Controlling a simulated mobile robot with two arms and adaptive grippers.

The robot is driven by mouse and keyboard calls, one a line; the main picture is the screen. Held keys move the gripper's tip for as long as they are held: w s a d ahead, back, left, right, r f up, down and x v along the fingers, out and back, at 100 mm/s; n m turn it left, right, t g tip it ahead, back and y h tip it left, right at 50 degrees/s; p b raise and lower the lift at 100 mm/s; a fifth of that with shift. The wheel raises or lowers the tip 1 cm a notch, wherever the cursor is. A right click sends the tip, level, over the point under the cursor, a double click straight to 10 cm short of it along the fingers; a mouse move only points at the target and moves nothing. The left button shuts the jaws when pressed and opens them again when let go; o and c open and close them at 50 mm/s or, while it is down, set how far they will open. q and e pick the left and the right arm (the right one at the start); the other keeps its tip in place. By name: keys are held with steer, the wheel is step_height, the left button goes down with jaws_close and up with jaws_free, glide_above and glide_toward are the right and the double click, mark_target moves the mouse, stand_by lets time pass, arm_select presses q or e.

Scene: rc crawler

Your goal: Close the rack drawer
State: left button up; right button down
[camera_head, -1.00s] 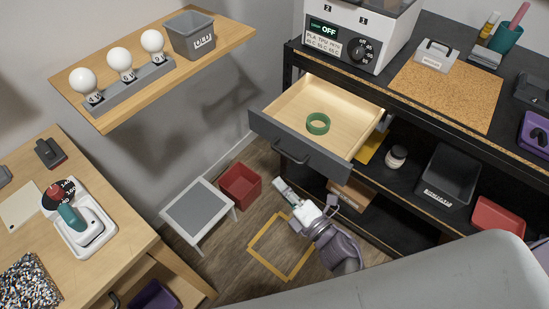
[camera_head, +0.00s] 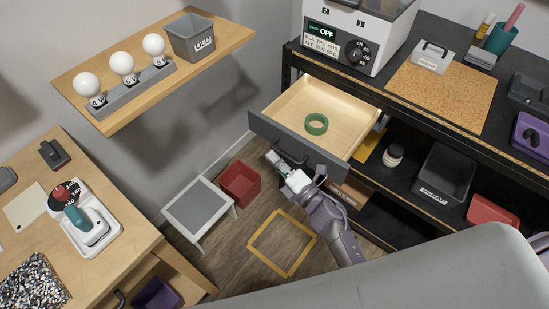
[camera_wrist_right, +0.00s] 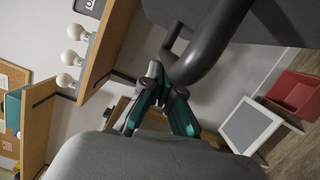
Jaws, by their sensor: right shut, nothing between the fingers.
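The rack drawer (camera_head: 275,125) stands pulled out of the black rack, with a dark grey front and a light wood inside. A green ring (camera_head: 316,124) lies in it. The drawer's dark bar handle (camera_head: 291,152) is on the front; in the right wrist view the handle (camera_wrist_right: 205,55) looms large beside the fingertips. My right gripper (camera_head: 272,158) is shut and empty, close to the handle and in front of the drawer. Its teal fingers (camera_wrist_right: 157,72) come together near the handle's end; I cannot tell whether they touch it. My left gripper is not in view.
A red bin (camera_head: 239,184) and a small grey-topped stool (camera_head: 199,212) stand on the floor left of the drawer. A yellow square frame (camera_head: 281,243) lies on the floor. The rack's lower shelf holds a black bin (camera_head: 444,178) and a jar (camera_head: 393,155).

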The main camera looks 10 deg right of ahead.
mark_target(322, 110)
steer(key=shift+d, duration=0.1)
steer(key=w+d+b, duration=0.1)
steer(key=w+d, duration=0.1)
steer(key=d, duration=0.1)
steer(key=w+d+b, duration=0.1)
steer(key=w+d, duration=0.1)
steer(key=d, duration=0.1)
steer(key=w+d+b, duration=0.1)
steer(key=w+d, duration=0.2)
steer(key=shift+f, duration=0.15)
steer(key=w+d+b, duration=0.1)
steer(key=w+d, duration=0.1)
steer(key=d, duration=0.1)
steer(key=w+d+b, duration=0.2)
steer(key=d, duration=0.1)
steer(key=w+d+b, duration=0.2)
steer(key=w+d, duration=0.1)
steer(key=shift+w, duration=0.1)
steer(key=shift+w+d+b, duration=0.25)
steer(key=shift+d+b, duration=0.1)
steer(key=shift+d+r, duration=0.15)
steer(key=shift+r, duration=0.2)
